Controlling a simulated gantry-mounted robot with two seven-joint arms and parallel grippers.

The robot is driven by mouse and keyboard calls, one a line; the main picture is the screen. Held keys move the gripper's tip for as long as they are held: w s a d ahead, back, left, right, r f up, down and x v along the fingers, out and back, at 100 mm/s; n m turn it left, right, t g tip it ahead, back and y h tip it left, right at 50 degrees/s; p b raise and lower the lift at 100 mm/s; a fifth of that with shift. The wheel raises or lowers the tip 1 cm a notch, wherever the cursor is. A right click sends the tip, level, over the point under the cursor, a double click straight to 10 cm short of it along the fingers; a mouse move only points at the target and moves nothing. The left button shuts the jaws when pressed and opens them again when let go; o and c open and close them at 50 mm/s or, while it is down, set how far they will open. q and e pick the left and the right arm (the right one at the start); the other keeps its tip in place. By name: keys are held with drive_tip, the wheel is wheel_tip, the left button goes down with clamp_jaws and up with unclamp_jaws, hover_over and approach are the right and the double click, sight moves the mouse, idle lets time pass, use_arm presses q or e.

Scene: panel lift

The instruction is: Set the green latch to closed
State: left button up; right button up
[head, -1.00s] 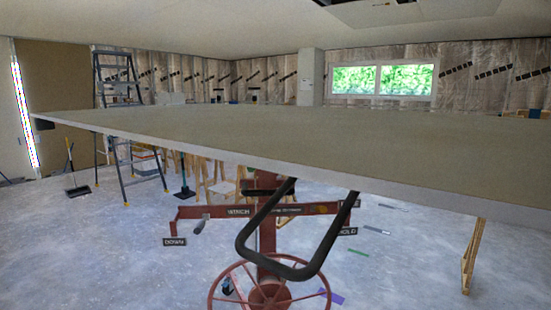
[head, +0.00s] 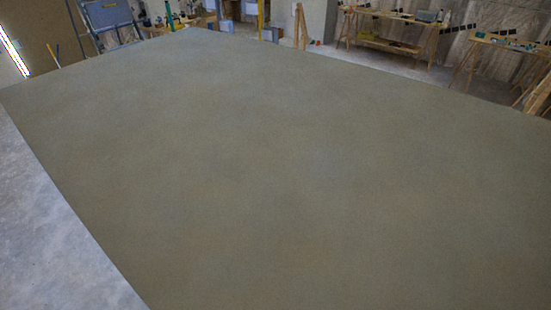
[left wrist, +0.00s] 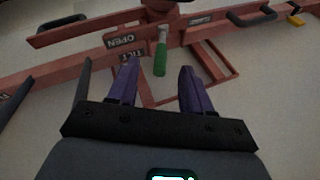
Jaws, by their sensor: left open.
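The green latch (left wrist: 160,60) shows in the left wrist view as a green grip on a pale metal stem, fixed to the red lift frame (left wrist: 75,73). It points down the picture, beside the OPEN label (left wrist: 120,40) and the TILT label (left wrist: 131,56). My left gripper (left wrist: 157,72) has two purple fingers spread apart. The latch's grip shows between and a little beyond the fingertips; I cannot tell the depth between them. The head view shows neither the latch nor a gripper. My right gripper is out of view.
The large flat panel (head: 290,170) fills most of the head view. Workbenches (head: 390,35) stand beyond it, and bare floor (head: 50,240) shows at left. In the left wrist view, a black handle (left wrist: 250,15) is at upper right and a dark bar (left wrist: 60,23) at upper left.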

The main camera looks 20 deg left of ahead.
use_arm(q)
drive_tip(key=w+r, duration=0.2)
drive_tip(key=w, duration=0.1)
drive_tip(key=w+r+p, duration=0.1)
drive_tip(key=w+r, duration=0.1)
drive_tip(key=w, duration=0.1)
drive_tip(key=w+r+p, duration=0.1)
drive_tip(key=w+r, duration=0.1)
drive_tip(key=w, duration=0.1)
drive_tip(key=shift+a+r, duration=0.25)
drive_tip(key=shift+r, duration=0.1)
drive_tip(key=shift+p+x, duration=0.3)
drive_tip(key=shift+x, duration=0.55)
drive_tip(key=shift+f, duration=0.1)
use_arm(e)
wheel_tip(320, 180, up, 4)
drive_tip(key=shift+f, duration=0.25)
use_arm(q)
drive_tip(key=shift+c, duration=0.3)
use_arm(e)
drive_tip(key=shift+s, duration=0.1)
use_arm(q)
clamp_jaws()
